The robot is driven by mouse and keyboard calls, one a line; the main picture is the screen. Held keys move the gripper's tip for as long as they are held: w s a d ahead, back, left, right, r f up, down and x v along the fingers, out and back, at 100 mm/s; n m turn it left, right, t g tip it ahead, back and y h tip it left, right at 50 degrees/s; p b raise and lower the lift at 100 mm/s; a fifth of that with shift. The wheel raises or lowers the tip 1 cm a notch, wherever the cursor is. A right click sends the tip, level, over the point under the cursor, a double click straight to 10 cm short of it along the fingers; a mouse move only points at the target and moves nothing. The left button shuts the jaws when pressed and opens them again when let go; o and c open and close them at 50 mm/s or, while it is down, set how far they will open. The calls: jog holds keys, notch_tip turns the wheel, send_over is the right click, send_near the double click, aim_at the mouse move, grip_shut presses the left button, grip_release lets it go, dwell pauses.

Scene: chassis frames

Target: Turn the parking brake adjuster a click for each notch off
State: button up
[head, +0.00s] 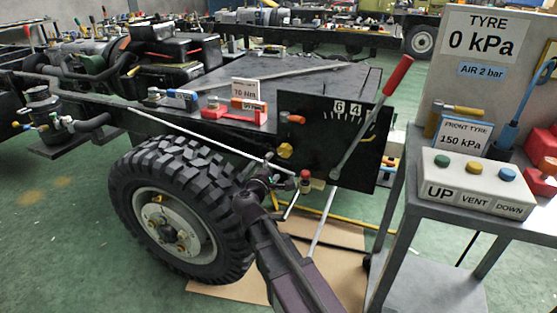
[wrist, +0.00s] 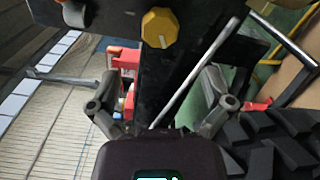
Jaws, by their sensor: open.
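The yellow adjuster knob (head: 285,151) sits low on the left of a black upright panel (head: 325,135). The parking brake lever (head: 365,125) has a red grip and slants up to the right across the panel. White notch marks and the figures 6 and 4 (head: 348,109) show on the panel; the lever covers part of this scale. My gripper (head: 272,180) is open just below and left of the knob. Its fingers (wrist: 160,85) are apart, with the knob beyond them, not touching.
A tyred wheel (head: 180,210) stands close left of my arm. A grey trolley (head: 450,210) on the right carries a button box (head: 475,183) and the tyre display (head: 480,50). A thin pale rod (head: 205,138) runs toward my gripper. An orange handle (head: 293,119) projects above the knob.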

jog(key=shift+v, duration=1.15)
jog(key=s+d+f+m+g+p, duration=0.1)
jog(key=s+d+f+m+g, duration=0.5)
jog(key=d, duration=0.3)
jog(key=s+d+f+m+g, duration=0.4)
jog(key=d+f+m+g, duration=0.25)
jog(key=d, duration=0.25)
jog(key=s+f+m+g+y+p, duration=0.1)
jog(key=s+f+m+g+y, duration=0.3)
jog(key=s+y, duration=0.4)
notch_tip(320, 180, up, 38)
jog(key=h+p, duration=0.1)
jog(key=p, duration=3.7)
jog(key=shift+s+d, duration=0.2)
jog(key=shift+s, duration=0.1)
